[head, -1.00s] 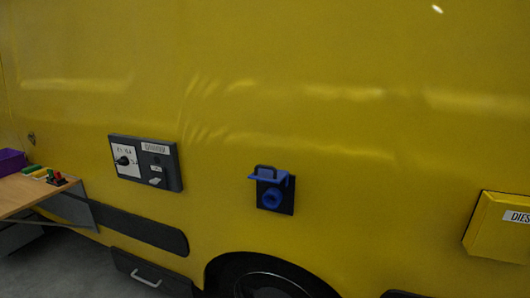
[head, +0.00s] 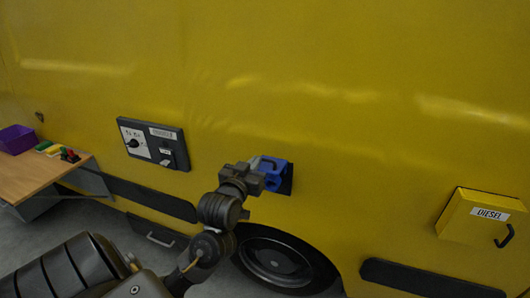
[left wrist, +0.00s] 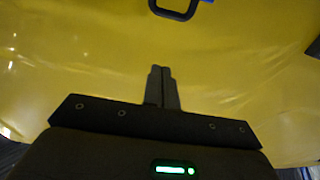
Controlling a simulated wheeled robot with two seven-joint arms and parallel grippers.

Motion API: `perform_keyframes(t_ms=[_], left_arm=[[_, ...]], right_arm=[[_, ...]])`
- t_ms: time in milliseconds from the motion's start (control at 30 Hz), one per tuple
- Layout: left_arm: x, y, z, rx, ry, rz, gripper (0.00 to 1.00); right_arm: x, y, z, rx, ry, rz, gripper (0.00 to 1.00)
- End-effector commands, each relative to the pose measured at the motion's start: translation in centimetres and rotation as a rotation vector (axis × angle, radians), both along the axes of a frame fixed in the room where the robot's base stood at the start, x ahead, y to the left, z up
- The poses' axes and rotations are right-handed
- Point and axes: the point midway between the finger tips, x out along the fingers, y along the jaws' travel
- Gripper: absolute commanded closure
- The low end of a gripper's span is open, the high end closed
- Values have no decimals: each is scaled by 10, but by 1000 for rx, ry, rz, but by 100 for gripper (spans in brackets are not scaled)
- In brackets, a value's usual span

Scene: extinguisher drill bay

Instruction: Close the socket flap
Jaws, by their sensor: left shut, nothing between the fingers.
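The blue socket (head: 273,183) is on a dark plate on the yellow vehicle side, right of centre in the head view. Its blue flap (head: 281,163) stands out from the wall above the socket, raised, with a dark loop handle (head: 267,162). My left gripper (head: 257,167) is just left of the flap and partly overlaps the socket; contact cannot be told. In the left wrist view the fingers (left wrist: 161,70) are shut and empty, with the dark loop handle (left wrist: 174,10) apart beyond them and a sliver of blue at the top edge. My right gripper is not in view.
A grey switch panel (head: 153,143) is on the wall to the left. A yellow DIESEL box (head: 478,218) sticks out at the right. A wooden shelf (head: 38,177) with a purple bin (head: 16,139) is at far left. A wheel (head: 277,258) is below the socket.

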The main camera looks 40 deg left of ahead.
Motion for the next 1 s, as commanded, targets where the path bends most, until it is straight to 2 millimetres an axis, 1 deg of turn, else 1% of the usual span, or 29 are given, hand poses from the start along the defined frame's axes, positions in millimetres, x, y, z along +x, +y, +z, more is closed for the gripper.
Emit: perform_keyframes(t_ms=[133,267,367,600,733,767,800,900,1000], left_arm=[[0,0,2,-1,-4,0,100],[9,4,3,2,-3,0,100],[23,9,5,5,-2,1,100],[71,26,6,4,-1,2,100],[95,34,5,3,-1,2,100],[95,33,-1,0,3,0,100],[91,31,-9,-1,4,-2,100],[86,30,-22,-1,3,-1,100],[83,29,-30,-2,-1,-1,100]], right_arm=[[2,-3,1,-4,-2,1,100],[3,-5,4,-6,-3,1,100],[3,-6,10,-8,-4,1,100],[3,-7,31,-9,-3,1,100],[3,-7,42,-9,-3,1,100],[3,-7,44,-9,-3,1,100],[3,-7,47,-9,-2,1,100],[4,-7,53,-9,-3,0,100],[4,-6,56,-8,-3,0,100]])
